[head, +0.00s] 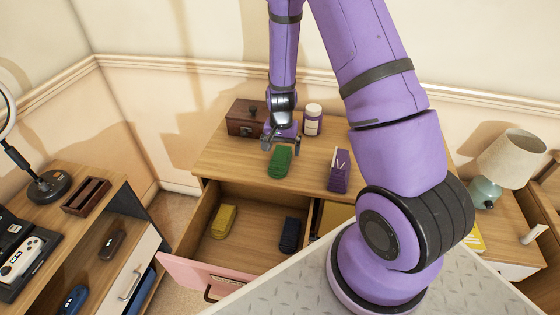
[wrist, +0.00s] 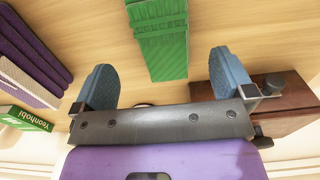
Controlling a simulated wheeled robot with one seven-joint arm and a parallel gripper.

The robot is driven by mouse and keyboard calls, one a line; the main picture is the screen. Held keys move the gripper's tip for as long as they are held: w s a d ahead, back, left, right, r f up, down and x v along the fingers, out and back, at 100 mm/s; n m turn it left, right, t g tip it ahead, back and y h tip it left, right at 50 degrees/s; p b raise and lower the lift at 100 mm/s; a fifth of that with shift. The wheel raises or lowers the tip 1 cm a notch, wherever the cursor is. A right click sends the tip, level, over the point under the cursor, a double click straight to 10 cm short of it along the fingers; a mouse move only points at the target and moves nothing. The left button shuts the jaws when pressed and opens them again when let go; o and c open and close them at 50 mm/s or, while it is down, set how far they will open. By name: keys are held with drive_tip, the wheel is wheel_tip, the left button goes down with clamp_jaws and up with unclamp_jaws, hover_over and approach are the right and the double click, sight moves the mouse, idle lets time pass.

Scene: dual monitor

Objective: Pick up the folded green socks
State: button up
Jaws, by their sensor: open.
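The folded green socks (head: 280,162) lie on the wooden dresser top, near its front edge. They also show in the wrist view (wrist: 158,40), top centre, as a ribbed green bundle. My gripper (head: 280,143) is just behind and above the socks in the head view. In the wrist view its two blue-grey fingertips (wrist: 164,80) are spread wide, with the socks ahead of them and lying between their lines. The gripper is open and holds nothing. I cannot tell the exact height of the fingers above the dresser top.
A dark wooden box (head: 246,118) and a pill bottle (head: 312,120) stand behind the gripper. A purple folded item (head: 339,172) lies to the right. Below, an open drawer (head: 190,270) holds yellow socks (head: 223,221) and navy socks (head: 290,235). A lamp (head: 505,165) stands at right.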

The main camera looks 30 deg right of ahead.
sight(280, 157)
drive_tip(key=shift+w+a+f, duration=0.1)
drive_tip(key=shift+a+f, duration=0.05)
drive_tip(key=shift+f, duration=2.55)
drive_tip(key=shift+c, duration=0.2)
drive_tip(key=c, duration=1)
